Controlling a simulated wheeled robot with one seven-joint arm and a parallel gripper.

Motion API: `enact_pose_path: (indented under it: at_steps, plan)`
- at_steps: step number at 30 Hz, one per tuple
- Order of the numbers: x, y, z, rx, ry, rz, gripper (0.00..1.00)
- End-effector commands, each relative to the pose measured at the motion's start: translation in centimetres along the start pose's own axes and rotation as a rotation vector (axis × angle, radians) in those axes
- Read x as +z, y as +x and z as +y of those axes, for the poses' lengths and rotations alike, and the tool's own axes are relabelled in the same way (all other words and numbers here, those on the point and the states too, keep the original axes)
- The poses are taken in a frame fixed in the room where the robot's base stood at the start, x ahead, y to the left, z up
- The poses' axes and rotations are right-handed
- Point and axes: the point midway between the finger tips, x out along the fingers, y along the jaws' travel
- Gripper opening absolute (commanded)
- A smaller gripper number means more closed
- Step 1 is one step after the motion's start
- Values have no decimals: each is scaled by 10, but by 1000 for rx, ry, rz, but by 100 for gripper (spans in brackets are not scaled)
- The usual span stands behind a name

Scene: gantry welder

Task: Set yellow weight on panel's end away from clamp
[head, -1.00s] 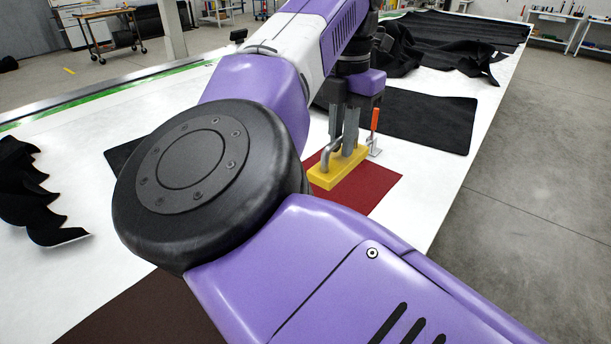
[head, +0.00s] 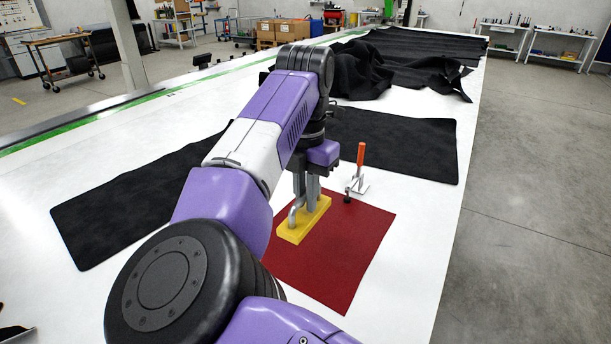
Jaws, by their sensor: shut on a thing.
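The yellow weight (head: 291,234) is a flat bar with a grey handle on top. My gripper (head: 302,203) is shut on that handle. The weight is over the left part of the dark red panel (head: 345,247); I cannot tell whether it touches the panel or hangs just above it. The clamp (head: 360,170), with an orange upright handle and a black-tipped foot, stands at the panel's far edge, right of the weight. My arm hides the panel's left side and part of its near edge.
The panel lies on a long white table (head: 410,270). Black sheets lie at the left (head: 130,205) and behind the clamp (head: 410,145). Crumpled black fabric (head: 385,70) lies farther back. Bare white table runs right of the panel, with grey floor beyond its right edge.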

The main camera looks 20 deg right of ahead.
Motion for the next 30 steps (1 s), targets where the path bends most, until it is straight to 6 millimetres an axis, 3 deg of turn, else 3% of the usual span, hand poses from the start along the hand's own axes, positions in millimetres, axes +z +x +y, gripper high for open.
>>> enact_pose_path:
  at_steps: [9, 19, 30]
  plan:
    - [0, 56, 0, 0, 0, -2, 0]
    - [0, 76, 1, 1, 1, -3, 0]
    - [0, 113, 1, 1, 1, -2, 0]
